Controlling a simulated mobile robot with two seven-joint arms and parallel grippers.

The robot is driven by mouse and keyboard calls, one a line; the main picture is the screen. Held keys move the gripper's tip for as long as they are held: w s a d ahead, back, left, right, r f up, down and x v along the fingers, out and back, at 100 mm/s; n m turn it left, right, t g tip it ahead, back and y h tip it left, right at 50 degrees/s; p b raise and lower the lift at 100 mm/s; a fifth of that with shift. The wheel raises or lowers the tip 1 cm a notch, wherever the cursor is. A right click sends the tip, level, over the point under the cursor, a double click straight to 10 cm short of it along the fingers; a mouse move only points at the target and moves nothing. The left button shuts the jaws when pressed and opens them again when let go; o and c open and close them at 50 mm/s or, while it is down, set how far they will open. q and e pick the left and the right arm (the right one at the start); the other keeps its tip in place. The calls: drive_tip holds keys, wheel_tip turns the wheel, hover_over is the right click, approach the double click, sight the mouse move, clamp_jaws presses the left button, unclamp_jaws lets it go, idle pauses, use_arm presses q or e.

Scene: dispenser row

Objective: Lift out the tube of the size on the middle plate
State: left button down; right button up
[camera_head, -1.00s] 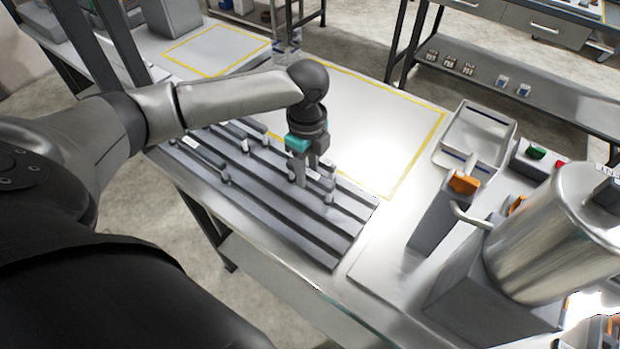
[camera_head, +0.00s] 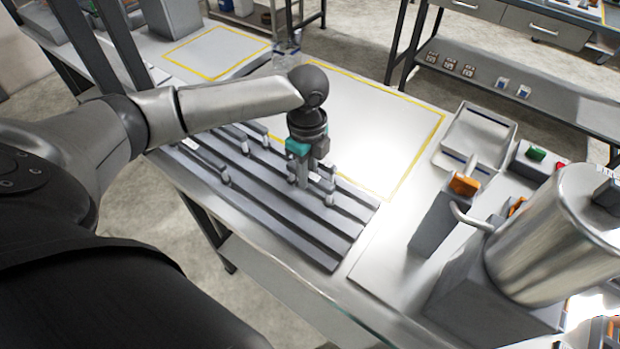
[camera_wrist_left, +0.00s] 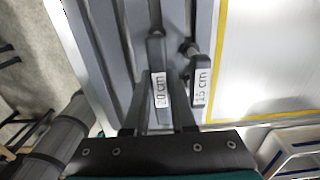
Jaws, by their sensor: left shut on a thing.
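A grey rack (camera_head: 345,232) with several parallel grooves lies on the workbench. Several small upright pegs stand along it. My left gripper (camera_head: 304,184) points down over its right part. In the left wrist view my left gripper (camera_wrist_left: 160,82) is shut around a dark grey bar-like piece, seemingly the tube (camera_wrist_left: 156,48), with a label reading 20 cm (camera_wrist_left: 161,90) between the fingers. A neighbouring piece to its right carries a label reading 15 cm (camera_wrist_left: 201,86), clear of the fingers. The fingers hide part of the held piece. My right gripper is out of view.
A yellow-outlined pale area (camera_head: 385,125) lies behind the rack. An orange-topped grey block (camera_head: 435,220) and a large steel vessel (camera_head: 555,235) stand at front right.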

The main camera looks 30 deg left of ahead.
use_arm(q)
wheel_tip(320, 180, up, 20)
drive_tip(key=p, duration=0.2)
drive_tip(key=shift+p, duration=0.35)
drive_tip(key=shift+p, duration=0.8)
